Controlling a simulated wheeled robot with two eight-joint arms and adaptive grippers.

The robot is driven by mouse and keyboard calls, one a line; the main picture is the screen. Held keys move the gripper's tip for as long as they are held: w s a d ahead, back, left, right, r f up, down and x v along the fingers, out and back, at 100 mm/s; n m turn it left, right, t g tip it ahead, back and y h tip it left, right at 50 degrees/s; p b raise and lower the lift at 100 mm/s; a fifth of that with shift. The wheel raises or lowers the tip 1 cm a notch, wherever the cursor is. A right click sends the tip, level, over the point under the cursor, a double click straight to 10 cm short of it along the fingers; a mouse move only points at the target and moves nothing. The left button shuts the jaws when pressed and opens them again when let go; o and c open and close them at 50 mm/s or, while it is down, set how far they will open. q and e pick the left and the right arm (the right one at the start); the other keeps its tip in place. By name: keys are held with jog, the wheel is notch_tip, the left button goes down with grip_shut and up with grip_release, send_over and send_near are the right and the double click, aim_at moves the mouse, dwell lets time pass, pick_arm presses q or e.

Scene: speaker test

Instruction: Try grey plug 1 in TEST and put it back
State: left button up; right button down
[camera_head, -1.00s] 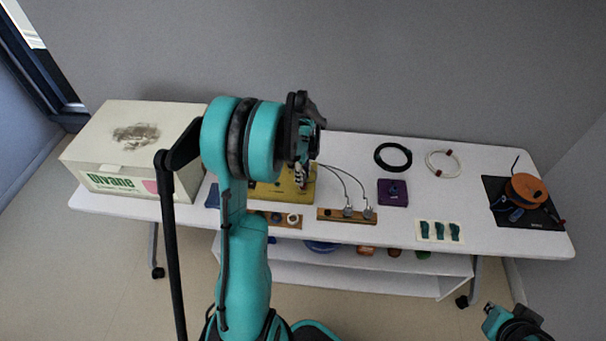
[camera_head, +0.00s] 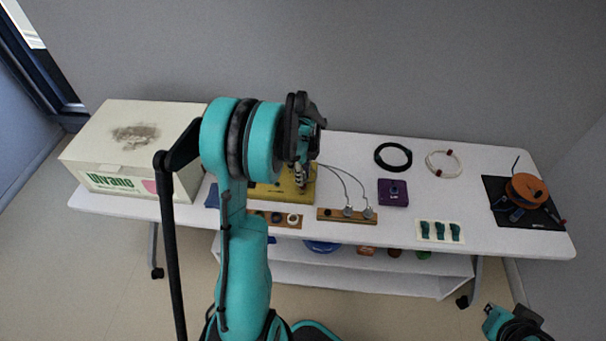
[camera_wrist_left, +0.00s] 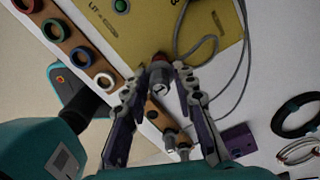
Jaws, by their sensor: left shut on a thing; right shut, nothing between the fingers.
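My left gripper (camera_wrist_left: 162,78) is shut on a grey plug (camera_wrist_left: 160,71), seen between its fingertips in the left wrist view, near the edge of the yellow panel (camera_wrist_left: 160,25). A red part shows at the plug's far end; whether it sits in a socket I cannot tell. In the head view the left gripper (camera_head: 301,180) is over the yellow panel (camera_head: 268,191), partly hidden by my arm. Two grey plugs (camera_head: 348,211) (camera_head: 368,212) with cables stand on the wooden strip (camera_head: 330,215). My right gripper (camera_head: 489,318) is shut and empty at lower right, off the table.
A wooden rack with coloured rings (camera_wrist_left: 80,57) lies beside the panel. A purple box (camera_head: 393,193), a black cable coil (camera_head: 393,156), a white coil (camera_head: 443,163), a card with teal pieces (camera_head: 439,231) and an orange spool (camera_head: 526,189) lie to the right. A large white box (camera_head: 130,150) stands at left.

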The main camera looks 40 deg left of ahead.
pick_arm(q)
jog(key=shift+f+b, duration=0.6)
jog(key=shift+f, duration=0.2)
jog(key=o, duration=1)
jog(key=shift+r, duration=0.15)
jog(key=shift+r+p, duration=2.7)
jog(key=shift+r, duration=0.9)
jog(key=shift+d, duration=0.1)
